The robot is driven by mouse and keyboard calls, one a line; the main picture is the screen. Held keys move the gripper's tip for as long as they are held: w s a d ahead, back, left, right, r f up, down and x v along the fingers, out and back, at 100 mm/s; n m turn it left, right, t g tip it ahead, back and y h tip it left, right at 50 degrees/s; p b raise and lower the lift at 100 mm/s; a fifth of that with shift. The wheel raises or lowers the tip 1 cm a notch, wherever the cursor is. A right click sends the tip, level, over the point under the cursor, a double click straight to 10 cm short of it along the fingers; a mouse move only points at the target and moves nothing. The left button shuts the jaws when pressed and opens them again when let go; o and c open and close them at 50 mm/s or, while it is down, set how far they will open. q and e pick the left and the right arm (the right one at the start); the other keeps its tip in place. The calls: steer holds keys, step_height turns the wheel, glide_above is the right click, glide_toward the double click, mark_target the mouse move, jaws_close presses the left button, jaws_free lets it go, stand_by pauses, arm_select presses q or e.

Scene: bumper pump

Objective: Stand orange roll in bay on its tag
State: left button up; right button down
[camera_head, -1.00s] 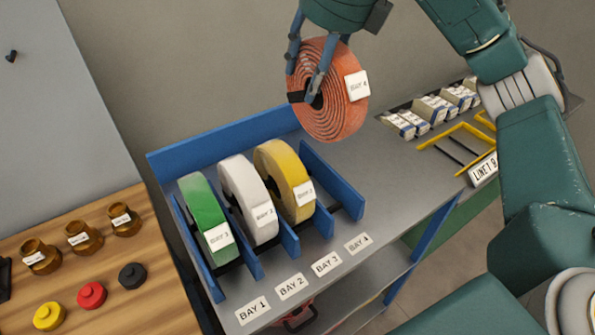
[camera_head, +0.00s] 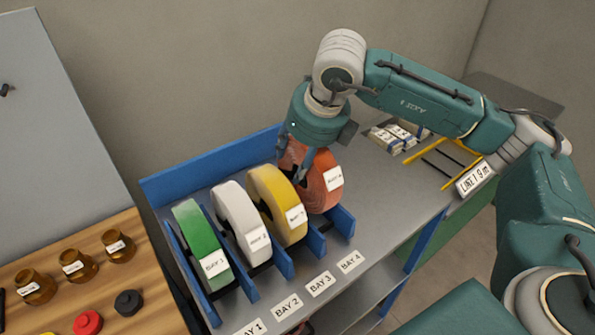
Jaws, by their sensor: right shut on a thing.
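The orange roll (camera_head: 323,191) stands upright at the right end of the rack, behind and right of the yellow roll (camera_head: 271,194). It is low, at the fourth bay, and its white tag (camera_head: 333,178) faces front; the tag's print is too small to read surely. My right gripper (camera_head: 295,166) is shut on the orange roll from above. The roll's lower edge is partly hidden by the yellow roll and a blue divider (camera_head: 340,222), so I cannot tell whether it touches the bay floor. The BAY 4 label (camera_head: 350,262) lies on the shelf's front. My left gripper is not in view.
A white roll (camera_head: 233,210) and a green roll (camera_head: 193,229) stand in the bays to the left. A blue back rail (camera_head: 200,176) runs behind them. Brown jars (camera_head: 78,266) stand on a wooden table at left. Small boxes (camera_head: 392,137) and a yellow frame lie at right.

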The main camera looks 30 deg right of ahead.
steer(key=shift+f+p, duration=0.5)
steer(key=shift+f, duration=1.45)
steer(key=shift+w+f, duration=0.1)
steer(key=shift+f, duration=0.3)
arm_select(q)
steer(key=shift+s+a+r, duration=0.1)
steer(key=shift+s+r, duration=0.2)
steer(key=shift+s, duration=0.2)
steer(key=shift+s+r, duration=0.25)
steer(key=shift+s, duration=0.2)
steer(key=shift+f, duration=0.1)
arm_select(e)
steer(key=c, duration=0.8)
jaws_free()
steer(key=shift+f, duration=0.15)
steer(key=shift+c, duration=0.2)
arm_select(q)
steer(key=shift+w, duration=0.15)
